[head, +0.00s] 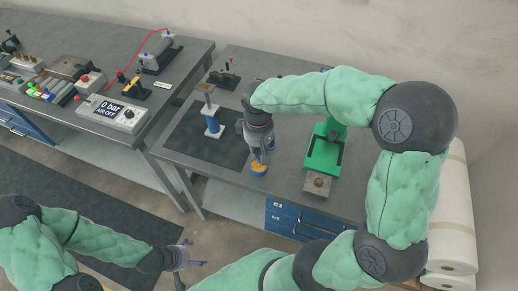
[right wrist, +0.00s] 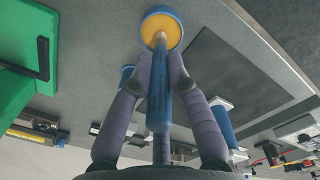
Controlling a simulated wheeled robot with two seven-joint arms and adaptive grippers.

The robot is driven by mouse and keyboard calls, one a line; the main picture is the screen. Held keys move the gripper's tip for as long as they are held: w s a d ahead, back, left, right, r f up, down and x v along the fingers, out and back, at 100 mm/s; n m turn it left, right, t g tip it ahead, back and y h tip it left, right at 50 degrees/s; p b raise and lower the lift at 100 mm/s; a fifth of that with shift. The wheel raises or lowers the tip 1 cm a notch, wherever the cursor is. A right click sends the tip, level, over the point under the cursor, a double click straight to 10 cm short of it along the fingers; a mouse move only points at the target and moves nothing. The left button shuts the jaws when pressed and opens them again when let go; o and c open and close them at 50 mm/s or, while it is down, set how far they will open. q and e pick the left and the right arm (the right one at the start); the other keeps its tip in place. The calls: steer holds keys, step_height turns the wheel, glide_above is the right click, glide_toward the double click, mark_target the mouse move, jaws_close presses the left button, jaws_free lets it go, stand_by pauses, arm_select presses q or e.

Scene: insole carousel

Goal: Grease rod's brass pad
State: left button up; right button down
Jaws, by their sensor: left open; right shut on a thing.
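My right gripper (head: 262,155) is shut on a blue-handled brush (right wrist: 158,95), whose pale tip points at the yellow grease in a round blue-rimmed tin (right wrist: 162,28). The tip appears to meet the grease; exact contact is hard to tell. The tin also shows in the head view (head: 259,168), just below the gripper. A blue cylinder with white ends and a rod (head: 212,120) stands upright on a dark mat, left of the right gripper. A small tan pad (head: 205,87) tops the rod. My left gripper (head: 190,254) is open and empty, low in front of the bench.
A green press (head: 323,155) stands right of the tin. The dark mat (head: 185,130) is mostly clear. A left bench holds a pressure box reading 0 bar (head: 112,112), markers and fixtures. A small lever device (head: 225,76) stands at the back. White rolls (head: 450,220) stand at the right.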

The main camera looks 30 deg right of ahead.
steer(key=shift+r+p, duration=2.45)
steer(key=shift+r, duration=0.8)
steer(key=shift+f, duration=0.1)
